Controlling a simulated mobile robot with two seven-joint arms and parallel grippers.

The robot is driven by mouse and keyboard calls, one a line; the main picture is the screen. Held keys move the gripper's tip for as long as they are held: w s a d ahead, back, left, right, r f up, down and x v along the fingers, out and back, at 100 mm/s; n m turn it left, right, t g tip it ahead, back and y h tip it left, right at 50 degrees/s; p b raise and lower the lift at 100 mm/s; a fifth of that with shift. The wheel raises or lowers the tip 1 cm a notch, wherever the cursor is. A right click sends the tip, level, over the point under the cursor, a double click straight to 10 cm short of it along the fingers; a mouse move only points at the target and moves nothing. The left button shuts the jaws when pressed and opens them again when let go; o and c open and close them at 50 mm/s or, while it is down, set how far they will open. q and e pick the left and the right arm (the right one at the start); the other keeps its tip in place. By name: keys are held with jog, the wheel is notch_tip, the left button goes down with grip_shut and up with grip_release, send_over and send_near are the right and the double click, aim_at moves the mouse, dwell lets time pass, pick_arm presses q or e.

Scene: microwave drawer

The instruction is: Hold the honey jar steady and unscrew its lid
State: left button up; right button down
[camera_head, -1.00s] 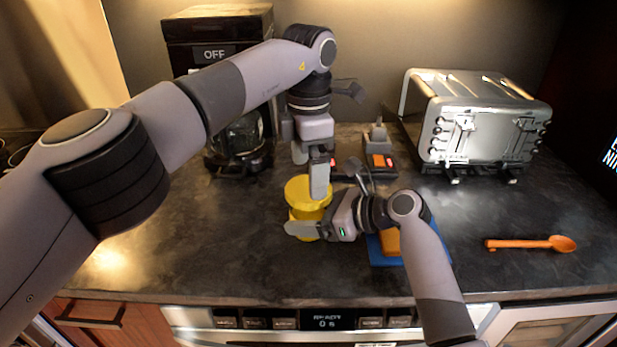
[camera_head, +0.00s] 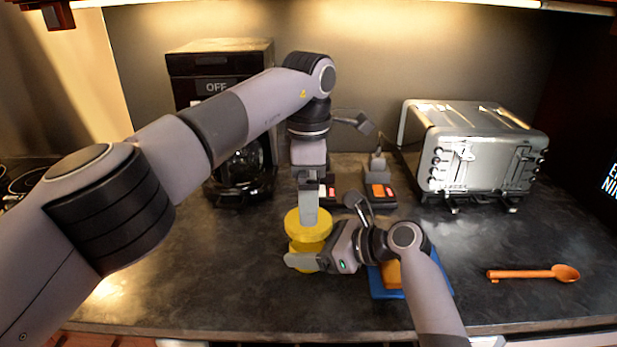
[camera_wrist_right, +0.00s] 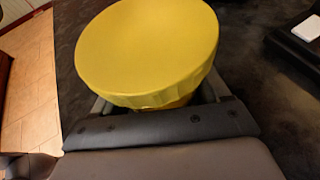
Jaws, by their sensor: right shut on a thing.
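The honey jar (camera_head: 304,248) stands on the dark counter, with a wide yellow lid (camera_head: 303,230) on top. The lid fills the upper middle of the right wrist view (camera_wrist_right: 147,48). My right gripper (camera_head: 305,262) comes in from the right and is shut on the jar's body below the lid. My left gripper (camera_head: 308,212) points down from above at the lid, with a finger in front of its far part. Its other finger is hidden, so its opening does not show. Most of the jar's body is hidden by the lid and the right gripper.
A chrome toaster (camera_head: 480,152) stands at the back right, and a black coffee maker (camera_head: 222,75) at the back left. A blue board (camera_head: 385,290) lies beside the right gripper. An orange spoon (camera_head: 535,273) lies at the right. The front-left counter is clear.

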aim_at(308, 243)
pick_arm(q)
jog(key=shift+f, duration=2.4)
jog(key=c, duration=1)
jog(key=n, duration=0.6)
jog(key=shift+n, duration=0.4)
jog(key=shift+c, duration=0.2)
jog(key=o, duration=1)
jog(key=shift+o, duration=0.2)
jog(key=shift+r, duration=0.1)
